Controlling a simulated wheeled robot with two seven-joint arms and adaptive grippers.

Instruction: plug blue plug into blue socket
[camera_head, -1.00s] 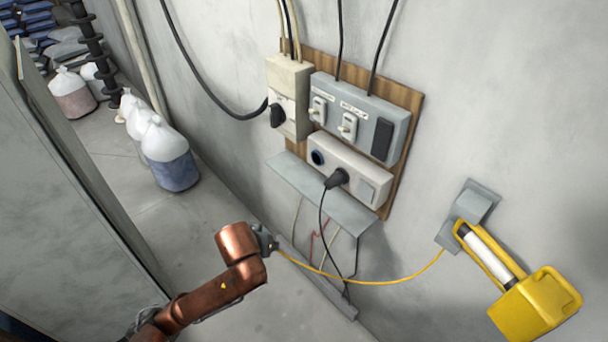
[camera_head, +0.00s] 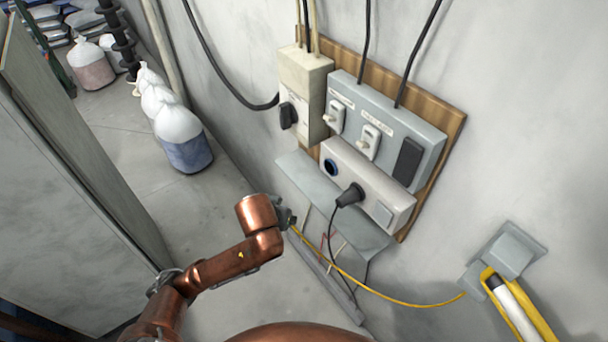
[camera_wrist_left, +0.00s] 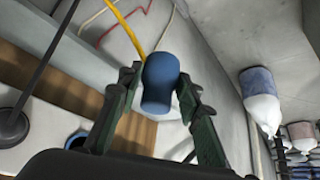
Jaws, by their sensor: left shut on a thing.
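My left gripper (camera_head: 287,217) is in front of and below the socket box on the wall. In the left wrist view the gripper (camera_wrist_left: 160,90) is shut on the blue plug (camera_wrist_left: 160,82), with the yellow cord running from the plug's far end. The blue socket (camera_head: 331,167) is a round hole at the left end of the pale socket box (camera_head: 366,182). It also shows, partly cut off by my gripper, in the left wrist view (camera_wrist_left: 76,141). The plug is apart from the socket. My right gripper is not in view.
A black plug (camera_head: 350,196) sits in the same box, its cable hanging down. A grey ledge (camera_head: 330,200) juts out below the box. The yellow cord (camera_head: 370,290) runs to a yellow lamp (camera_head: 515,310) at right. Bags (camera_head: 183,135) stand along the wall.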

